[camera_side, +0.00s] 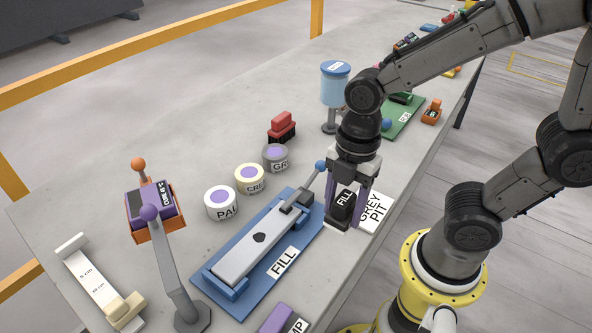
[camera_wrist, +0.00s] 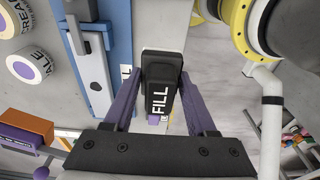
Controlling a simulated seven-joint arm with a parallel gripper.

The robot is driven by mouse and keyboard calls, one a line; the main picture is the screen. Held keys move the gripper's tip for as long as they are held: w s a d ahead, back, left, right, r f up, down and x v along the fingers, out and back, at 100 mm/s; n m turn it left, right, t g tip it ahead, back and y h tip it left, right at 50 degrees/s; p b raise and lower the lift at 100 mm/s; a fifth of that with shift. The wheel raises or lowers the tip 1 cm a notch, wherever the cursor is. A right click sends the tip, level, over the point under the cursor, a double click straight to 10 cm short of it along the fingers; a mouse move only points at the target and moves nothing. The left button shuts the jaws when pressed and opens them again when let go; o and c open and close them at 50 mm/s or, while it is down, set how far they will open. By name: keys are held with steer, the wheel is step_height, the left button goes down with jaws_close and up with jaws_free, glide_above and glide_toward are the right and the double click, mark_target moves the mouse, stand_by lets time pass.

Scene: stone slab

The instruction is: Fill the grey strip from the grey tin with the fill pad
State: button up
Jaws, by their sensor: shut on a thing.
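My gripper (camera_side: 347,208) is shut on the black fill pad (camera_side: 342,200), labelled FILL, at the right of the blue fixture. The pad also shows between the purple fingers in the wrist view (camera_wrist: 158,92). I cannot tell if it touches the slab. The grey strip (camera_side: 232,262) lies in the blue FILL fixture (camera_side: 240,303), with a dark pit (camera_side: 259,238) near its middle. The grey tin (camera_side: 275,158), with a purple top, stands behind the fixture, beside the cream tin (camera_side: 250,180) and pale tin (camera_side: 221,204).
A GREY PIT card (camera_side: 376,210) lies right of the pad. A blue-knobbed clamp lever (camera_side: 314,180) rises at the fixture's far end. A red block (camera_side: 282,125) and a blue canister (camera_side: 335,85) stand behind. A purple-knobbed post (camera_side: 170,265) and a gauge (camera_side: 100,285) stand left.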

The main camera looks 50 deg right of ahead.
stand_by(0.6)
steer(key=w+r+m, duration=0.3)
steer(key=w+r, duration=0.1)
steer(key=w, duration=0.4)
steer(key=m+t, duration=0.1)
steer(key=m, duration=0.5)
glide_above(273, 152)
step_height(273, 152, down, 3)
steer(key=shift+s+d+f, duration=0.1)
steer(key=shift+f, duration=1.3)
steer(key=shift+s+d+f, duration=0.1)
steer(key=shift+f, duration=1.25)
steer(key=shift+f, duration=0.65)
step_height(273, 152, up, 7)
